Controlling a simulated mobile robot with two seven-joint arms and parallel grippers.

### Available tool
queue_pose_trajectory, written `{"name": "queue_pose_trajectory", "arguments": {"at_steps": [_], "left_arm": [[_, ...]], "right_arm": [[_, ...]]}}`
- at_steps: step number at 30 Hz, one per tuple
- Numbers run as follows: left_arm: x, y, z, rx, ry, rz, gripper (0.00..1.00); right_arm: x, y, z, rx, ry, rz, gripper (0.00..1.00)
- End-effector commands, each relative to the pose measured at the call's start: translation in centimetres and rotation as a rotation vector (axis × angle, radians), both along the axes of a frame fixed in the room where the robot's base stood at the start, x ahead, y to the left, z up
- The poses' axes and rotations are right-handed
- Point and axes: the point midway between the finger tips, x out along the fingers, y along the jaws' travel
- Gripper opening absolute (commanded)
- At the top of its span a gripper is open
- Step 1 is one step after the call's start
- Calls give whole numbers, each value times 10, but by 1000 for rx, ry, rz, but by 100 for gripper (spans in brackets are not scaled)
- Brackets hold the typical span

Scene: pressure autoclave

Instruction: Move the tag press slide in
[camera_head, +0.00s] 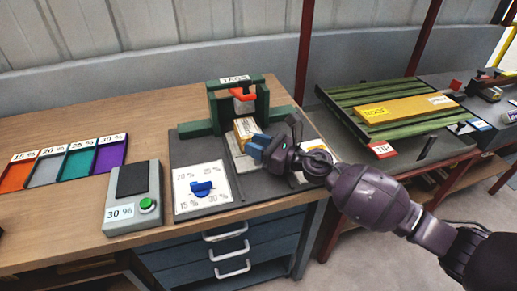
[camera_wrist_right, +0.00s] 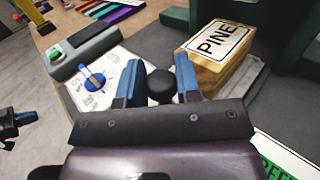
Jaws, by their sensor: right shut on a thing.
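The tag press (camera_head: 263,100) is a dark green frame with a red part on top, on a grey base. Its pale slide plate (camera_head: 240,160) carries a wooden block marked PINE (camera_wrist_right: 215,50) and sticks out in front of the frame. My right gripper (camera_wrist_right: 160,85) is shut on the slide's round black knob (camera_wrist_right: 161,89), with a blue finger on each side. In the head view the right gripper (camera_head: 258,149) covers the knob. A dark part at the left edge of the right wrist view may be my left gripper (camera_wrist_right: 14,124); its jaws are unclear.
A dial panel with a blue knob (camera_head: 202,188) lies left of the gripper. A grey box with a green button (camera_head: 147,205) and several coloured trays (camera_head: 80,160) are farther left. A green slatted rack with a yellow bar (camera_head: 410,107) stands on the right bench.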

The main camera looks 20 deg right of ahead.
Motion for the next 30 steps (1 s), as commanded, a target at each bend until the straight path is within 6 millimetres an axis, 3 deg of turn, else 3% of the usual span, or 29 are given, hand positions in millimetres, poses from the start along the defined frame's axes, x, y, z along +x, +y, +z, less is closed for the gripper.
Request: {"name": "queue_pose_trajectory", "arguments": {"at_steps": [4,5,9,20,30], "left_arm": [[0,0,-1,0,3,0,0],[-1,0,-1,0,4,0,0],[-1,0,-2,0,6,1,0],[-2,0,-4,0,9,1,0],[-4,0,-13,0,21,0,0]], "right_arm": [[3,-2,3,1,-6,-8,0],[3,-2,4,1,-6,-9,33],[3,-2,3,2,-6,-7,53],[-4,-8,0,0,-1,-6,53],[-43,-50,-2,0,1,-7,53]]}}
